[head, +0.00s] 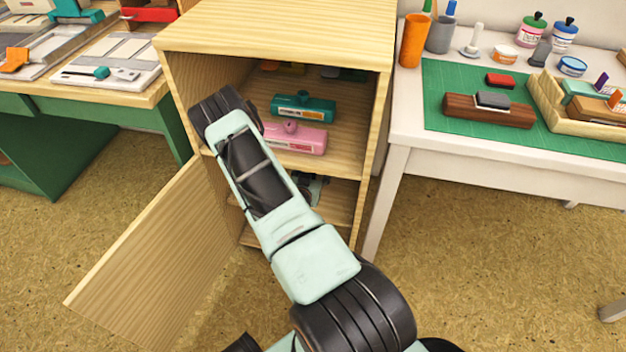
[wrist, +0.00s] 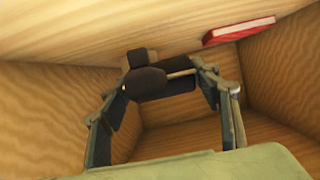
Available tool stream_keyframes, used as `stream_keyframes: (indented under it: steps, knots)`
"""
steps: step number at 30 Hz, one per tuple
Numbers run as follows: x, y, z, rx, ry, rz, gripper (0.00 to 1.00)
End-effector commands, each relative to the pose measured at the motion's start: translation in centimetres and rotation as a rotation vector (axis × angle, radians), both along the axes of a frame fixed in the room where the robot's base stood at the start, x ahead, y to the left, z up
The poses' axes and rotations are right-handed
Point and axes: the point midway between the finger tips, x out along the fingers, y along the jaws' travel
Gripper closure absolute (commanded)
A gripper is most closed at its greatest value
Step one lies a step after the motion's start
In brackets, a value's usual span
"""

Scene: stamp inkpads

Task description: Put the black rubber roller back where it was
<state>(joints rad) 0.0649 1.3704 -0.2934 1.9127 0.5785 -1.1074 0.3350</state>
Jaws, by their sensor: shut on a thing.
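The black rubber roller (wrist: 148,84) is dark and blocky, with a light rod beside it and a brownish-grey part at its far side. In the wrist view my gripper (wrist: 163,86) has a finger on either side of it and is shut on it. The roller is inside a wooden compartment; whether it touches a surface I cannot tell. In the head view my arm reaches into the open wooden cabinet (head: 270,35) and hides the roller. Only a bit of my gripper (head: 314,188) shows below the middle shelf.
A teal stamp tool (head: 303,107) and a pink one (head: 296,139) stand on the cabinet's upper shelf. The open door (head: 150,260) swings out at left. A thin red item (wrist: 238,31) lies against a wooden surface near my gripper. A white table (head: 410,140) stands at right.

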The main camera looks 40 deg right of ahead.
Motion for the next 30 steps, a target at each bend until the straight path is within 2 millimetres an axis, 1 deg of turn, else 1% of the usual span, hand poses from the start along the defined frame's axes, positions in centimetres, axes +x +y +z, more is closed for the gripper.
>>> stream_keyframes:
  steps: [2, 6, 7, 16, 19, 20, 21, 24, 30]
  knots:
    - [0.5, -0.2, -1.0, 0.000, -0.001, 0.000, 0.71]
    - [0.5, -0.2, -3.3, 0.000, 0.001, 0.000, 0.71]
    - [0.5, -0.2, -3.6, 0.001, 0.001, 0.000, 0.71]
    - [0.5, -0.2, -3.7, -0.001, -0.001, 0.000, 0.71]
    - [0.5, -0.2, -4.0, 0.000, 0.000, 0.001, 0.71]
    - [0.5, -0.2, -4.0, 0.001, 0.001, 0.000, 0.40]
    - [0.5, -0.2, -4.0, 0.001, 0.001, 0.000, 0.36]
    - [0.5, -0.2, -4.0, 0.001, 0.001, 0.000, 0.25]
    - [0.5, -0.2, -4.0, 0.001, 0.001, 0.000, 0.25]
